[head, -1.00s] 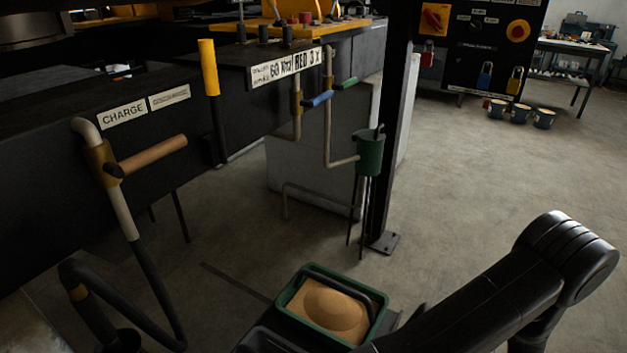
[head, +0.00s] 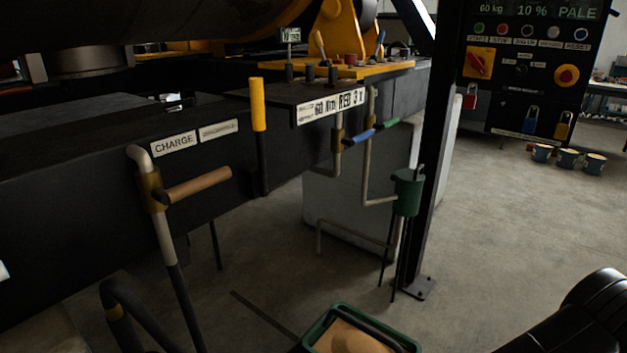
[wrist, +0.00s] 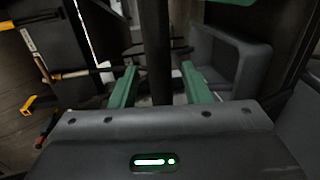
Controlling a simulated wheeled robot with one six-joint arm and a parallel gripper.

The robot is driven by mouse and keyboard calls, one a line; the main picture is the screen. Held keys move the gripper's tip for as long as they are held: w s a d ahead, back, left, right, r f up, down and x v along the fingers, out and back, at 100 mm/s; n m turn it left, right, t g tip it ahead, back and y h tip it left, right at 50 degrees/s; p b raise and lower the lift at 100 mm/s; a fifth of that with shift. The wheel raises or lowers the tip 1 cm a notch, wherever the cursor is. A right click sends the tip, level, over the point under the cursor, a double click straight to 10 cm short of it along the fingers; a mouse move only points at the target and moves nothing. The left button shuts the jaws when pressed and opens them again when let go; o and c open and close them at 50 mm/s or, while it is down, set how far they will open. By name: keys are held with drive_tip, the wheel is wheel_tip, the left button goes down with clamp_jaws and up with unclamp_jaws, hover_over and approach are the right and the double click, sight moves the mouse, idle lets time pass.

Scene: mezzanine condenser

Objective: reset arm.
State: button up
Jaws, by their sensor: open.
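My gripper (wrist: 158,82) shows in the wrist view with its two green fingers apart. I see nothing held between them. A dark upright bar stands in the gap in the picture; I cannot tell how far beyond the fingers it is. In the head view my dark arm enters at the lower right corner, and the gripper itself is out of that view.
A green-rimmed tray (head: 318,330) with tan contents is at the bottom. A black bench (head: 90,190) carries a wooden-handled lever (head: 199,185) and a yellow handle (head: 258,105). A green cup (head: 406,192) stands by a dark post (head: 437,150). Open floor lies right.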

drive_tip(key=v, duration=1.2)
drive_tip(key=x, duration=1.7)
drive_tip(key=shift+r, duration=0.35)
